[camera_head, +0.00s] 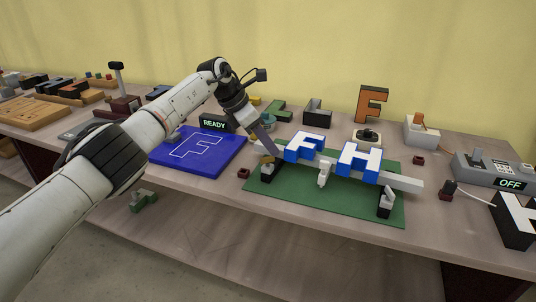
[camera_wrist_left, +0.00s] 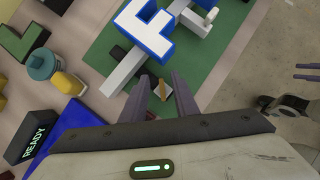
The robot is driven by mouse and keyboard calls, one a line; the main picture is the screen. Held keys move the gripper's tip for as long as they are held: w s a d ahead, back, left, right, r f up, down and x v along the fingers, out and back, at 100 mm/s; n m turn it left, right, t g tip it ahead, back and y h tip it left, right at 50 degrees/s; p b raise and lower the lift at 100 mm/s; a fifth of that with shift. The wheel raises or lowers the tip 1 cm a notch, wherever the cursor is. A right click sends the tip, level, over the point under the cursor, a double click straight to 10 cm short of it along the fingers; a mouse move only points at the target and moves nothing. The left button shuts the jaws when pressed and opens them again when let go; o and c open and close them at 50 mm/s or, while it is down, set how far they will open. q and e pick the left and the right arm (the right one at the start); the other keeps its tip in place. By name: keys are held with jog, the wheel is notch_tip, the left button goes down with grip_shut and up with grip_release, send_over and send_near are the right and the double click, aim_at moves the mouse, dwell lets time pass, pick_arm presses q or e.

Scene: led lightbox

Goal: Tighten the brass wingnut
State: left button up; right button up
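The brass wingnut (camera_head: 267,159) is at the left end of the white bar on the green mat, by a black support. In the left wrist view the wingnut (camera_wrist_left: 162,90) lies between the fingertips of my left gripper (camera_wrist_left: 160,80), which are apart with a gap on each side. In the head view my left gripper (camera_head: 268,149) reaches down to it from above and partly hides it. At the right edge of the left wrist view, two parallel prongs look like the spread fingers of my right gripper (camera_wrist_left: 304,72); it is away from the wingnut.
Blue-and-white letters F (camera_head: 305,147) and H (camera_head: 358,160) sit on the bar over the green mat (camera_head: 300,206). A blue panel (camera_head: 190,166) lies left, with a READY sign (camera_head: 214,123) behind. An OFF box (camera_head: 496,170) stands right. A dark red block (camera_head: 243,173) is near the mat.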

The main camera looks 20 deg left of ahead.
aim_at(267, 157)
pick_arm(q)
notch_tip(267, 157, up, 5)
jog(key=p, duration=0.3)
jog(key=shift+r, duration=0.95)
